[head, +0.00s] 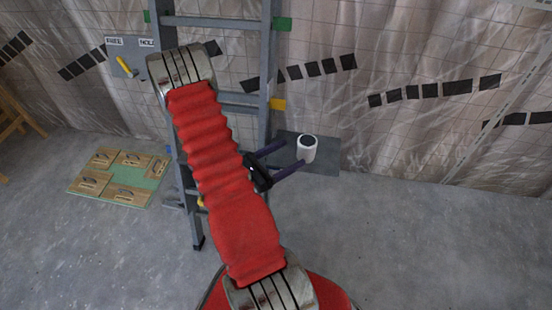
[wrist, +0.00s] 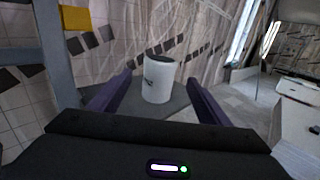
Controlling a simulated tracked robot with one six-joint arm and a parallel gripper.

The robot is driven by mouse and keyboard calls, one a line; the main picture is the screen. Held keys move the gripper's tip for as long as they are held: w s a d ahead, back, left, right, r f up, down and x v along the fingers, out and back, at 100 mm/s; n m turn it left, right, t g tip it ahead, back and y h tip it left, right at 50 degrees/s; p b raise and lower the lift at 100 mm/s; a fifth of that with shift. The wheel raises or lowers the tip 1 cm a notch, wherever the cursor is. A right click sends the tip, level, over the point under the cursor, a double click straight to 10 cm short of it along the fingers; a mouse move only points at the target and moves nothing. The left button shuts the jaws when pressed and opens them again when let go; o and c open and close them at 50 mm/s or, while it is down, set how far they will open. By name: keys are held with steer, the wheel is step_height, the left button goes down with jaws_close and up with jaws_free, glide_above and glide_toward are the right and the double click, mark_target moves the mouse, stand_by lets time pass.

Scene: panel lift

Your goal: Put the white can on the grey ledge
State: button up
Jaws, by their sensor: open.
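The white can (head: 307,151) with a dark top stands upright on the grey ledge (head: 325,165), a flat plate beside the ladder. In the wrist view the can (wrist: 158,82) shows between the two purple fingers, with a dark mark on its side, and the ledge (wrist: 178,103) is under it. My gripper (head: 294,153) is open, its fingertips one on each side of the can's near side. A gap shows between the can and each finger in the wrist view. The can's underside is hidden.
A grey-blue ladder (head: 268,60) stands left of the ledge, behind my arm. A green mat (head: 148,184) with several wooden blocks lies on the floor at left. Plastic sheeting (head: 420,60) covers the back wall. Floor at right is clear.

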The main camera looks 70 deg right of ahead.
steer(key=shift+w+a+r+m, duration=0.2)
steer(key=shift+r+m, duration=0.1)
steer(key=shift+r, duration=0.15)
steer(key=w+a+r+m+y, duration=0.3)
steer(key=a+r+m+y, duration=0.2)
steer(key=a+r+m, duration=0.35)
steer(key=w+a+r+t+y, duration=0.3)
steer(key=a+r+t, duration=0.2)
steer(key=a, duration=0.6)
steer(key=w+a+r+m+t+y, duration=0.1)
steer(key=w+a+r+t+y, duration=0.2)
steer(key=a, duration=0.9)
steer(key=w+a+r+m+t+y, duration=0.1)
steer(key=w+a+r+t+y, duration=0.3)
steer(key=a+r+t, duration=0.3)
steer(key=a+r, duration=0.1)
steer(key=a, duration=0.4)
steer(key=shift+w+a+r, duration=0.15)
steer(key=shift+a+r, duration=0.05)
steer(key=shift+r, duration=0.2)
steer(key=shift+o, duration=0.2)
steer(key=shift+m, duration=0.25)
